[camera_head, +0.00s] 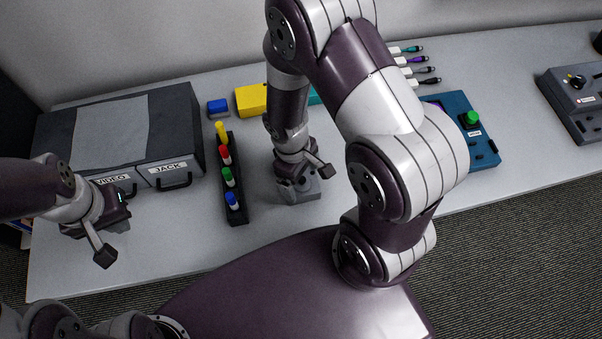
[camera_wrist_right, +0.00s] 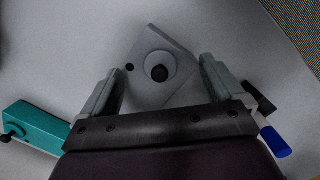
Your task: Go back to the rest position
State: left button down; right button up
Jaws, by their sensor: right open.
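My right gripper (camera_head: 305,180) points down at the table in the middle of the head view. It hangs above a grey block with a round black-centred knob (camera_wrist_right: 158,68). In the right wrist view its two fingers stand apart with nothing clamped between them, and the block shows beyond and between them. In the head view the grey block (camera_head: 300,194) is partly covered by the gripper. My left gripper (camera_head: 104,256) is at the left, over the front part of the table; its jaw opening is not clear from this angle.
A rack (camera_head: 237,207) of coloured markers stands just left of the right gripper. A grey cabinet (camera_head: 122,128) with VIDEO and JACK drawers is at the left. A yellow box (camera_head: 251,99), cables (camera_head: 418,60), a blue button box (camera_head: 482,142) and a grey control box (camera_head: 576,90) lie further back and right.

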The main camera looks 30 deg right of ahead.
jog(key=shift+r+p, duration=3.05)
jog(key=shift+r, duration=0.3)
jog(key=shift+f, duration=0.1)
grip_shut()
jog(key=shift+f, duration=0.15)
jog(key=shift+f+b, duration=1.95)
jog(key=shift+f, duration=0.2)
